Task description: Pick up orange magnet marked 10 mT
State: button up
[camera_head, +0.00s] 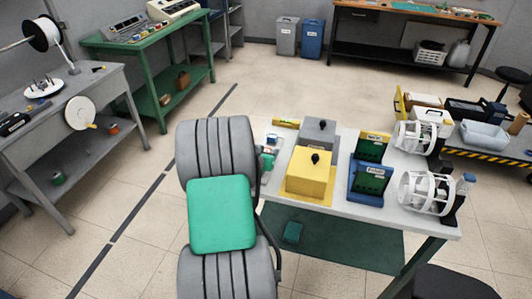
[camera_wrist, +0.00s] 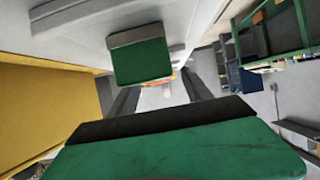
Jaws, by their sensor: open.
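I cannot make out the orange magnet marked 10 mT for sure in either view. A small orange-red patch (camera_wrist: 174,74) shows in the wrist view beyond a green block with a grey edge (camera_wrist: 140,60); no marking on it can be read. My gripper (camera_wrist: 160,94) shows in the wrist view as two dark fingers set apart, open, with nothing clearly held between them. A large green surface with a black edge hides the bottom of that view. In the head view my gripper cannot be made out.
A white table (camera_head: 412,222) bears a yellow box (camera_head: 305,178), a grey box (camera_head: 318,132), a yellow stand (camera_head: 372,147), a blue stand (camera_head: 368,182) and two white coil frames (camera_head: 428,192). Small red and teal items lie at its left edge. A grey bench (camera_head: 70,85) stands left; floor between is open.

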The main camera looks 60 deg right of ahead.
grip_shut()
dwell(0.5)
